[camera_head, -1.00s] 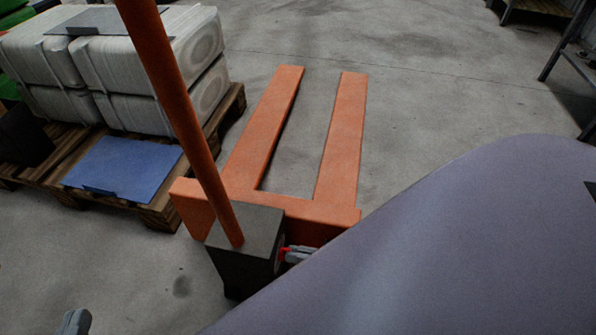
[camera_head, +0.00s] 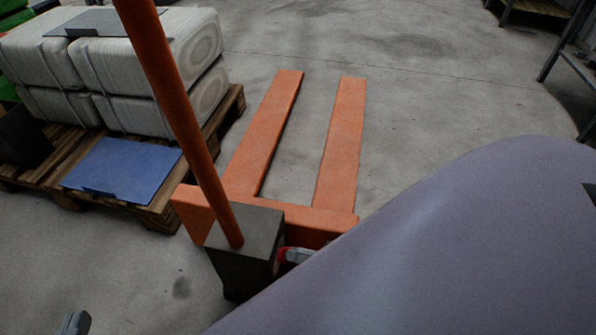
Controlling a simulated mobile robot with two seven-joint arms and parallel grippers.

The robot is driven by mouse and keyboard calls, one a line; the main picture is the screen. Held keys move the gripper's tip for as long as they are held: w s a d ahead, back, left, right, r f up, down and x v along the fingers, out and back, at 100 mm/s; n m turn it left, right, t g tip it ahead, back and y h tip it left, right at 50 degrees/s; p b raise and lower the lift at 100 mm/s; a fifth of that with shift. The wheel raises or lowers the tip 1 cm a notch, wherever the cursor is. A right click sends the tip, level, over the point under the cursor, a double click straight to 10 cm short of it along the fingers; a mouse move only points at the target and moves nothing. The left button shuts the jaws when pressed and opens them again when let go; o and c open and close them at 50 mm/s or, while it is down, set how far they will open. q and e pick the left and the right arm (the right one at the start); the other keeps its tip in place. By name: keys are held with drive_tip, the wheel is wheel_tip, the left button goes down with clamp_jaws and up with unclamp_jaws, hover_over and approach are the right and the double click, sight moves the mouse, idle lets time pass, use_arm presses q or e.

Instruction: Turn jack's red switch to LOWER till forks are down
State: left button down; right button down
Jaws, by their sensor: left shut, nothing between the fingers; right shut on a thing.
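The orange pallet jack stands on the floor with its two forks (camera_head: 340,140) pointing away from me and nothing on them. Its orange handle (camera_head: 180,105) rises from a dark grey housing (camera_head: 245,250). The red switch (camera_head: 281,256) is on the right side of this housing, mostly covered. My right gripper (camera_head: 288,256) is shut on the red switch; my own purple-grey arm hides most of the gripper. My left gripper (camera_head: 75,323) is shut and empty at the bottom left edge, only its tip in view, away from the jack.
A wooden pallet (camera_head: 160,212) stands left of the jack, carrying strapped white sack bundles (camera_head: 110,60) and a blue sheet (camera_head: 122,168). A dark metal frame (camera_head: 565,60) stands at the far right. The concrete floor beyond the forks is clear.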

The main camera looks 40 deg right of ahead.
drive_tip(key=shift+s+f, duration=0.1)
drive_tip(key=c, duration=1.2)
unclamp_jaws()
drive_tip(key=v, duration=0.7)
drive_tip(key=shift+p, duration=0.4)
drive_tip(key=shift+d, duration=0.1)
